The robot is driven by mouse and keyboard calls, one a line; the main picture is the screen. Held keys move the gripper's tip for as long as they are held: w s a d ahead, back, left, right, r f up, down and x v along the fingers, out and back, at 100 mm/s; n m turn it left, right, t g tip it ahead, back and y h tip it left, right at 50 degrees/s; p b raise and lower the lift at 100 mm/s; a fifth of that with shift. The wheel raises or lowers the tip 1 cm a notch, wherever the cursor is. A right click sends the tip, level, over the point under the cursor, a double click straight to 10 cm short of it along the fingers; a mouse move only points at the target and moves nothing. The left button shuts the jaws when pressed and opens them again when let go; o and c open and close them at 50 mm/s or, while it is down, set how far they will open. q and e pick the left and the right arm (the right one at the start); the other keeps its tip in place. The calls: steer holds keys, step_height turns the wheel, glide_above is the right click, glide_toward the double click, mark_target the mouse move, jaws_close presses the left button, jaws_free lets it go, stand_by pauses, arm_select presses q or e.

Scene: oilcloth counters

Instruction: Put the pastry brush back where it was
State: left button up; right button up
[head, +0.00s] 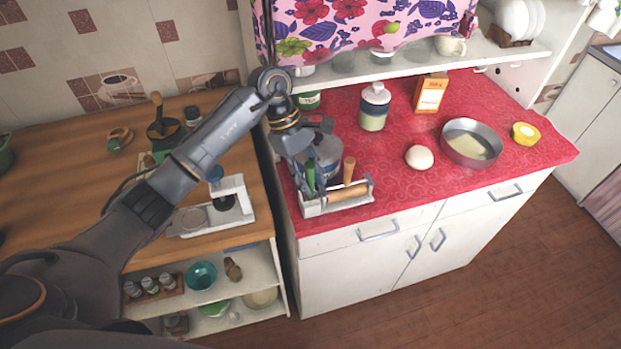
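A low whitish caddy (330,208) stands at the front left of the red oilcloth counter. A wooden rolling pin (350,194) lies in it. A green-handled tool (309,175) and a tool with a wooden handle (348,170) stand upright at the caddy. I cannot tell which of these, if either, is the pastry brush; their working ends are not clear. My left gripper (308,172) points down over the caddy's left part, close to the green handle. Its fingertips are too small and covered to show whether they hold anything. My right gripper is not in view.
A grey pot (322,158) stands right behind the caddy. A jar (374,107), an orange box (430,93), a dough ball (419,157), a round pan (471,143) and a yellow tub (525,133) stand further right. A scale (228,213) is on the wooden counter. The red counter's front middle is clear.

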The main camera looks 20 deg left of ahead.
arm_select(q)
steer(key=shift+r, duration=0.1)
steer(key=shift+r+p, duration=0.55)
steer(key=shift+p, duration=0.35)
steer(key=shift+w+a+r, duration=0.1)
steer(key=shift+r, duration=0.05)
steer(key=b+v, duration=0.5)
steer(key=v, duration=0.6)
steer(key=shift+r, duration=0.25)
steer(key=shift+f, duration=0.1)
